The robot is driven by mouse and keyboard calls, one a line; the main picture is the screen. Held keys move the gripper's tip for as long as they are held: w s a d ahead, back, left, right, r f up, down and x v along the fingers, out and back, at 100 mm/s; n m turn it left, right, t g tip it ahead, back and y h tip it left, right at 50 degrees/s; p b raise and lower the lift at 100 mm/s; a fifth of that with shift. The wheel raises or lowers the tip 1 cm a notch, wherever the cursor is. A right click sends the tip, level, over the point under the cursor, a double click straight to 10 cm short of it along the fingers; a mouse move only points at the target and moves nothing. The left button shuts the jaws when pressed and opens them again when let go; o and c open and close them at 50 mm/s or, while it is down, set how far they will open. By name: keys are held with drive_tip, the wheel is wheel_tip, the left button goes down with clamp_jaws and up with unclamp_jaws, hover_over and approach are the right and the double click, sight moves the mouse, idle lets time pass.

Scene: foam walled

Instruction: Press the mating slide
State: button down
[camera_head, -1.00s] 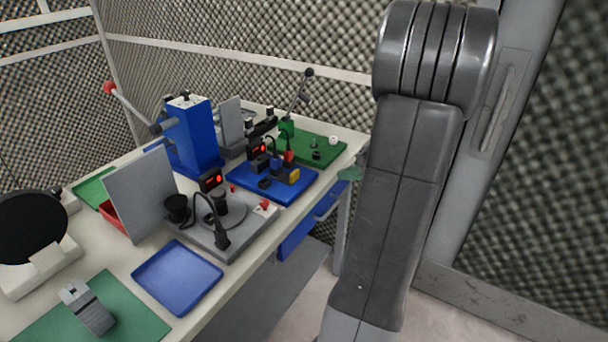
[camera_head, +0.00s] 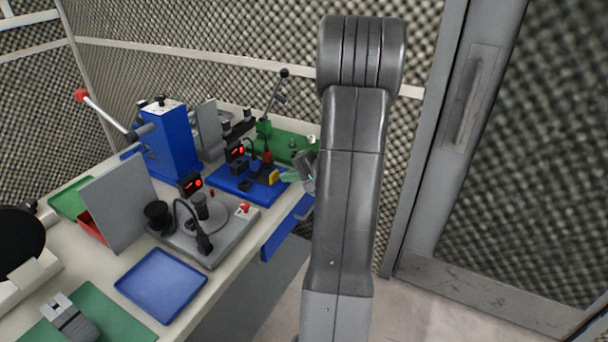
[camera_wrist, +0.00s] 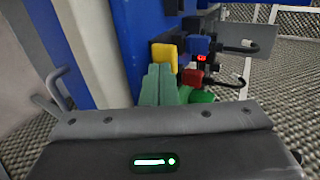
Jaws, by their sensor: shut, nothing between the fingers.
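The blue fixture plate (camera_head: 222,187) stands on the bench, carrying a small yellow block (camera_head: 273,177) at its right end, which looks like the mating slide. Blue, black and red blocks sit behind it. My gripper (camera_head: 289,176) is at the bench's right edge with its green fingers pointing left at the yellow block. In the wrist view my gripper (camera_wrist: 158,72) has its two green fingers side by side and empty. The yellow block (camera_wrist: 164,54) is just beyond the fingertips; I cannot tell whether they touch. A red block (camera_wrist: 193,77) and blue block (camera_wrist: 197,45) are close by.
A grey fixture (camera_head: 232,230) with a cable stands in front of the blue plate, and a green fixture (camera_head: 288,149) behind. A blue press (camera_head: 167,140) with a red-knobbed lever stands at the back left. A blue tray (camera_head: 160,284) is empty. Floor is open right of the bench.

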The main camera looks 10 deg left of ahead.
sight(272, 173)
drive_tip(key=shift+w+a, duration=0.25)
drive_tip(key=shift+a, duration=0.5)
drive_tip(key=shift+w+a+f, duration=0.1)
drive_tip(key=shift+a, duration=0.25)
drive_tip(key=shift+w+a+b, duration=0.2)
drive_tip(key=shift+a+b, duration=0.2)
drive_tip(key=shift+a, duration=0.1)
drive_tip(key=shift+w+a+b, duration=0.15)
drive_tip(key=shift+a+b, duration=0.25)
drive_tip(key=shift+a, duration=0.2)
